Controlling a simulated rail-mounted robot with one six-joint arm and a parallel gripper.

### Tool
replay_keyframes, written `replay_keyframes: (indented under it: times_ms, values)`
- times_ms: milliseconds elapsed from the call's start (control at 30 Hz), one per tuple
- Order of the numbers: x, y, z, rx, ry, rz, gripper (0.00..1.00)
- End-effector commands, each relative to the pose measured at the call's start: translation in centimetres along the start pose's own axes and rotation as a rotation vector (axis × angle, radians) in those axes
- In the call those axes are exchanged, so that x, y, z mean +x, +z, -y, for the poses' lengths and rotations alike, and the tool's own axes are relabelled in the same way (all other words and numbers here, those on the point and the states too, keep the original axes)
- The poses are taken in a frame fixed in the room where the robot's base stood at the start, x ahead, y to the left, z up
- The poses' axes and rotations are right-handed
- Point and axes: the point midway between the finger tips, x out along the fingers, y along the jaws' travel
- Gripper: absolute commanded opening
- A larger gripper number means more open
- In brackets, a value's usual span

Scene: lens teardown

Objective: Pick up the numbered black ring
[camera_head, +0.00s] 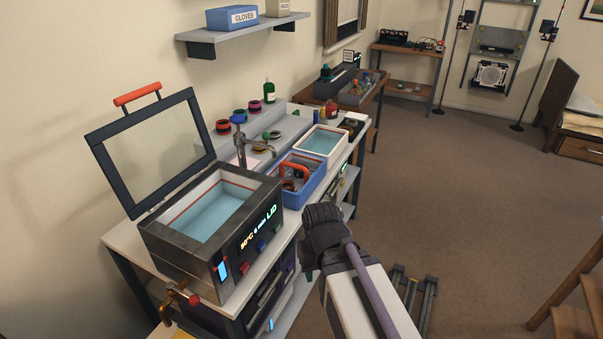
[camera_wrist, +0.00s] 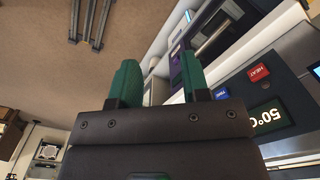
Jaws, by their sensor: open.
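I cannot make out a ring with numbers on it in either view. Several small rings, among them a dark one (camera_head: 275,134), rest on the grey stepped stand (camera_head: 292,124) at the back of the bench; no markings are legible. Dark parts also lie in the blue tray (camera_head: 303,204), partly hidden by a red-handled thing. My gripper (camera_wrist: 158,70) is open and empty, its two green fingers apart. In the head view it is beside the front edge of the bench, right of the heated bath, away from the rings.
The heated bath (camera_head: 163,238) has its glass lid raised and its water exposed. A white tray (camera_head: 320,142) of liquid stands behind the blue tray. A tap (camera_head: 240,150) rises between bath and trays. The floor right of the bench is largely open.

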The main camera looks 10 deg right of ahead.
Motion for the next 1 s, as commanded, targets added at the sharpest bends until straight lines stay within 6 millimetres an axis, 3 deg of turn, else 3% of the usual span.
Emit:
replay_keyframes:
  times_ms: [200,733,1000]
  values:
    - [0.0,0.0,0.0,0.0,0.0,0.0,0.43]
    - [0.0,0.0,0.0,0.0,0.0,0.0,0.93]
    - [-0.19,-0.44,0.0,0.0,0.0,0.0,0.94]
